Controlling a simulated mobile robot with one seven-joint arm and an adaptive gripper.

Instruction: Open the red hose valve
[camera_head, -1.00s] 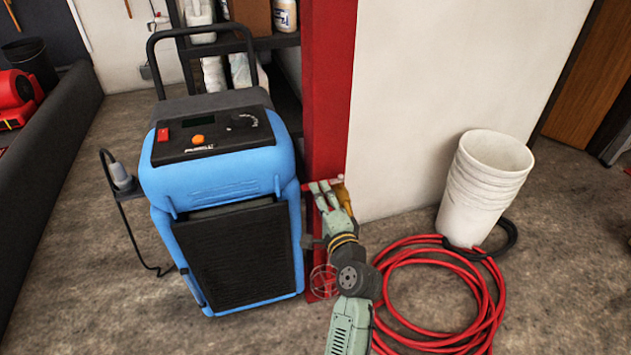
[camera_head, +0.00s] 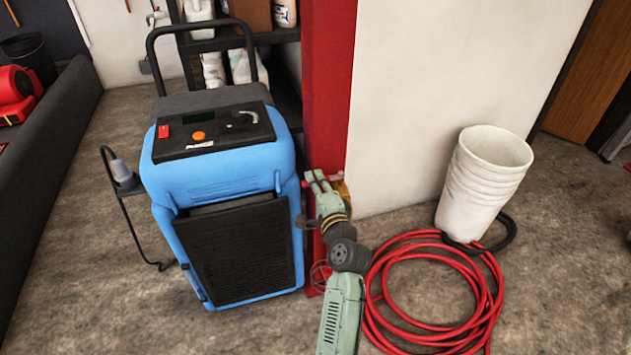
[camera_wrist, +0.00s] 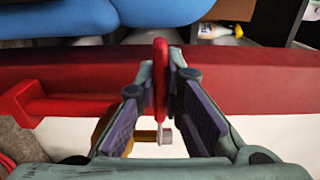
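The red valve handle (camera_wrist: 160,75) shows in the wrist view as a narrow upright lever between my two fingers. A metal nut (camera_wrist: 165,136) sits at its lower end, next to a partly hidden brass-yellow valve body (camera_wrist: 113,132). In the head view the yellow valve body (camera_head: 345,188) peeks out behind my gripper (camera_head: 316,177), at the red post. In the wrist view my gripper (camera_wrist: 162,68) is partly open. Its fingertips stand on either side of the handle, with slim gaps. The purple finger pads spread wider nearer the palm.
A red post (camera_head: 327,90) stands behind the valve. A blue machine (camera_head: 225,185) is close on the left. A coiled red hose (camera_head: 440,335) and stacked white buckets (camera_head: 480,190) are on the floor at right. A white wall (camera_head: 420,100) adjoins the post.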

